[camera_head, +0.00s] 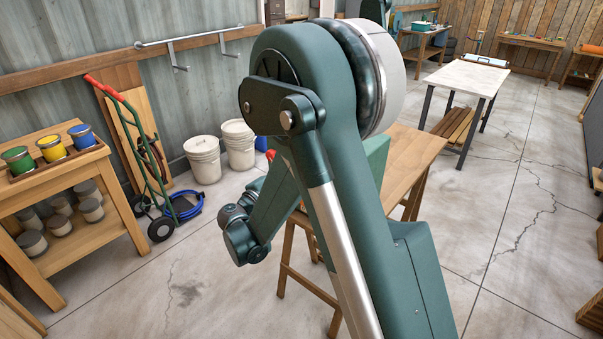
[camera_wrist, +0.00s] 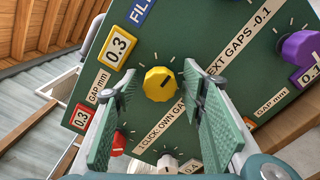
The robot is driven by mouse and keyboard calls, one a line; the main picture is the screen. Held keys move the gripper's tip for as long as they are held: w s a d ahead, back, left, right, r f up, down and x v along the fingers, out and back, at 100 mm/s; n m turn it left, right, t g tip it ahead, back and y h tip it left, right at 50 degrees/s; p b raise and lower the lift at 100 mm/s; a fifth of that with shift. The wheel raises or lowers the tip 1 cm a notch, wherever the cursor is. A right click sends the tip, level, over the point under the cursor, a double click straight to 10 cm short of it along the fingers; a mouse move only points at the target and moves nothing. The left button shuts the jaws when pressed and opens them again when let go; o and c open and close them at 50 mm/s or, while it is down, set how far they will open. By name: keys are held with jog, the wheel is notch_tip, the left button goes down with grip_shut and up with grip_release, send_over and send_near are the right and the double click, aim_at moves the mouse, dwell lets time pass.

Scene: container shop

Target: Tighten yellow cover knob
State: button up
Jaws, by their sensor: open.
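The yellow knob (camera_wrist: 160,84), faceted with a dark pointer mark, is on a dark green panel (camera_wrist: 215,40) in the wrist view. My gripper (camera_wrist: 161,75) is open, its two green ribbed pads either side of the knob in the picture. I cannot tell whether the tips reach around the knob or stop short of it. No contact shows. In the head view my arm hides the gripper and the knob; a green part (camera_head: 376,158), perhaps the panel's box, shows behind my arm on a wooden table (camera_head: 412,150).
The panel also carries a purple knob (camera_wrist: 299,47), a red knob (camera_wrist: 118,143) and a white knob (camera_wrist: 167,161), with yellow and red gap labels. In the head view, a paint-can shelf (camera_head: 60,180), a hand truck (camera_head: 135,150) and white buckets (camera_head: 203,158) stand left.

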jog(key=shift+w, duration=0.1)
jog(key=c, duration=0.9)
jog(key=shift+m, duration=0.5)
jog(key=m+b, duration=0.1)
jog(key=m, duration=0.2)
jog(key=shift+f+m, duration=0.1)
jog(key=shift+m, duration=0.2)
jog(key=shift+m+b, duration=0.45)
jog(key=shift+m, duration=1.75)
